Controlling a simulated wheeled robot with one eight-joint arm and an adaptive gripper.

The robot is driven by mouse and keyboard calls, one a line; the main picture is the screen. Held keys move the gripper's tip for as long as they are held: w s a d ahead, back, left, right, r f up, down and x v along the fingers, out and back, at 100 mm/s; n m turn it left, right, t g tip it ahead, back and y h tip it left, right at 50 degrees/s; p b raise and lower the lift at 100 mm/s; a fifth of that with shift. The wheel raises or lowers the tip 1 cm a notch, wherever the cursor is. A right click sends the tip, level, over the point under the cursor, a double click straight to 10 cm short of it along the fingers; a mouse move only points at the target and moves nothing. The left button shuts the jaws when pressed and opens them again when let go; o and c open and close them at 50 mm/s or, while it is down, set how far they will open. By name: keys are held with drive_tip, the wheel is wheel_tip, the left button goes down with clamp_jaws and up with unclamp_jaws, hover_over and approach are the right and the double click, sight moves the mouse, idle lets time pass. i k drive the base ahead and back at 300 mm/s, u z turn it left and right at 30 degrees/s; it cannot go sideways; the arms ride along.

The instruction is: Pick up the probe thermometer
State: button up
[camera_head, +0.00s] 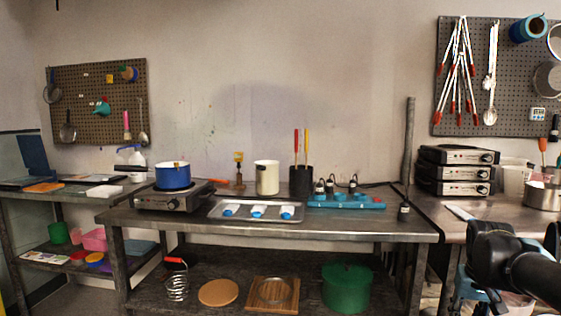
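I cannot pick out the probe thermometer for certain. A small yellow-topped upright item (239,170) stands at the back of the middle steel table (385,224), behind the tray, too small to identify. A small white device with a bluish face (538,114) hangs on the right pegboard; it could be a digital display, but no probe is clear. My arm's black end (490,250) shows at the lower right, in front of the right-hand table. Its fingertips are not clear, and I see nothing held.
On the middle table are a hot plate (172,198) with a blue pot (173,176), a metal tray (257,219) with several blue-and-white items, a cream pot (266,177), a black holder (301,181) and a teal strip (345,201). Stacked black-and-silver units (457,171) stand at right.

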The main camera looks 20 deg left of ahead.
sight(237, 155)
drive_tip(key=z, duration=1.1)
drive_tip(key=k, duration=1.6)
drive_tip(key=u, duration=2)
drive_tip(key=i, duration=1.1)
drive_tip(key=u, duration=0.05)
